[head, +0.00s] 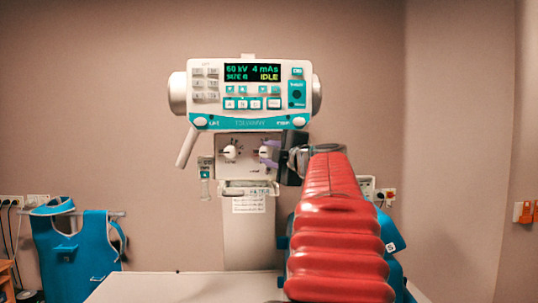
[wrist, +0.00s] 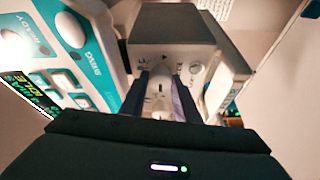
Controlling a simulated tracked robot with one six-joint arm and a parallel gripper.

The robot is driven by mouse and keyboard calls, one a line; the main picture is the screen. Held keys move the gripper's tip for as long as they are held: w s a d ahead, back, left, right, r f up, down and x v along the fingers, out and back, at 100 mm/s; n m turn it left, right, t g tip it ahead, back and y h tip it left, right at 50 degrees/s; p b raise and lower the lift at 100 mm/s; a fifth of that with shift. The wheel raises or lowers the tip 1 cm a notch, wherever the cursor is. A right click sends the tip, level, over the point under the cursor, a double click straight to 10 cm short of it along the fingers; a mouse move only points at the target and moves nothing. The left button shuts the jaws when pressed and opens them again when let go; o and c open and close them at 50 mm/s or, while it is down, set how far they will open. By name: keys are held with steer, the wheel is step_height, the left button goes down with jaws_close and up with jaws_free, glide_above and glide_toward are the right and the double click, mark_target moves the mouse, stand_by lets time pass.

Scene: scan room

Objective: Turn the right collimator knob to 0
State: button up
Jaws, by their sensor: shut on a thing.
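The white right collimator knob (head: 264,152) is on the front of the collimator box (head: 248,142), under the console. My gripper (head: 270,154) reaches it from the right and its purple-edged fingers cover part of it. In the wrist view the knob (wrist: 161,88) sits between the two fingers of my gripper (wrist: 162,92), which are shut on it. Small scale marks show around it, but I cannot read the knob's setting.
The console (head: 249,95) above shows 60 kV, 4 mAs and IDLE; its size figure is unclear. A handle (head: 187,147) slants down at its left. A pale table (head: 180,287) lies below. Blue aprons (head: 75,255) hang at the left.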

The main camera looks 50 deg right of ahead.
steer(key=shift+w+f, duration=0.1)
steer(key=shift+f, duration=0.1)
steer(key=o, duration=1)
steer(key=shift+r, duration=0.15)
steer(key=shift+o, duration=0.2)
steer(key=v, duration=1.4)
steer(key=shift+w, duration=0.1)
